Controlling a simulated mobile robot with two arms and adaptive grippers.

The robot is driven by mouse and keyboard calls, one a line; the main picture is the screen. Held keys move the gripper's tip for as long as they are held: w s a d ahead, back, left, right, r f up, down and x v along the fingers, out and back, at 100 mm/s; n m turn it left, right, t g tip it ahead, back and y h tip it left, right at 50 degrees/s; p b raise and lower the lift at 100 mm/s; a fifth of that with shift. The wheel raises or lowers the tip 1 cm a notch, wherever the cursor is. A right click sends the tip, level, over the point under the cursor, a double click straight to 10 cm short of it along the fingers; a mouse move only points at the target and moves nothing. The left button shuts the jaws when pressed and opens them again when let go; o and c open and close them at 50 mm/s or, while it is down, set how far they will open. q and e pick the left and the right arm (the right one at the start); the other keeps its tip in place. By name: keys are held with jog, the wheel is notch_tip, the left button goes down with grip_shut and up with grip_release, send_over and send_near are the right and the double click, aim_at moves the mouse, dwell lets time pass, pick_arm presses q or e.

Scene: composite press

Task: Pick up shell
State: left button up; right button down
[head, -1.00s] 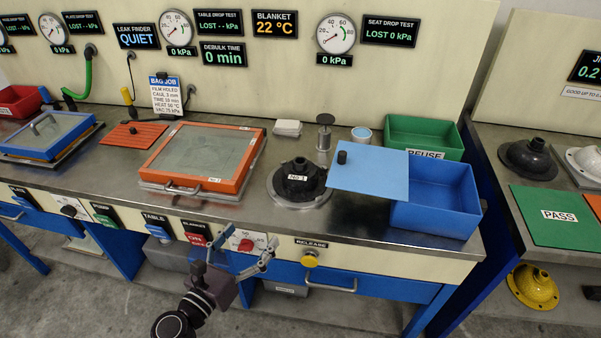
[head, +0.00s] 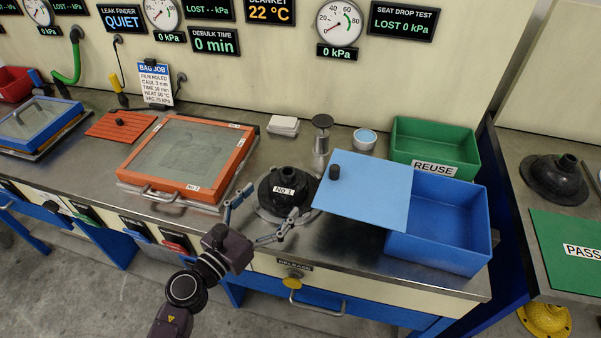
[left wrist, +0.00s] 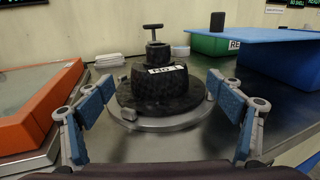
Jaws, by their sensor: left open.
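The shell is a dark, textured, dome-like piece with a wide flange and a narrow neck, labelled NO 1 (head: 283,180). It stands upright on a round metal plate (head: 262,216) on the bench. In the left wrist view the shell (left wrist: 165,88) is centred ahead. My left gripper (head: 262,214) is open in front of the shell, with one finger toward each side of it. In the left wrist view its blue finger pads (left wrist: 160,112) stand apart with nothing between them but the view of the shell beyond. My right gripper is not in view.
An orange-framed panel (head: 133,170) lies left of the shell. A light blue lid with a black knob (head: 375,190) partly covers a blue bin (head: 450,245) at right. A small metal post (head: 322,140) stands behind. A green REUSE bin (head: 425,140) is at the back.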

aim_at(283, 184)
pick_arm(q)
jog(key=shift+w+d, duration=0.4)
jog(key=shift+w, duration=0.1)
jog(key=shift+w+d+r, duration=0.1)
jog(key=shift+w+d, duration=0.1)
jog(key=shift+w, duration=0.1)
jog(key=shift+w+d+r+p, duration=0.15)
jog(key=shift+w+p, duration=0.05)
jog(key=shift+p, duration=0.1)
jog(key=shift+w+d+r+p, duration=0.3)
jog(key=shift+w+d+p, duration=0.1)
jog(key=shift+w, duration=0.2)
jog(key=x, duration=0.2)
jog(key=shift+w+d+f, duration=0.1)
jog(key=shift+w+f, duration=0.05)
jog(key=shift+w, duration=0.2)
jog(key=shift+w+d, duration=0.25)
jog(key=shift+w, duration=0.05)
jog(key=shift+w+d, duration=0.1)
jog(key=c, duration=1.5)
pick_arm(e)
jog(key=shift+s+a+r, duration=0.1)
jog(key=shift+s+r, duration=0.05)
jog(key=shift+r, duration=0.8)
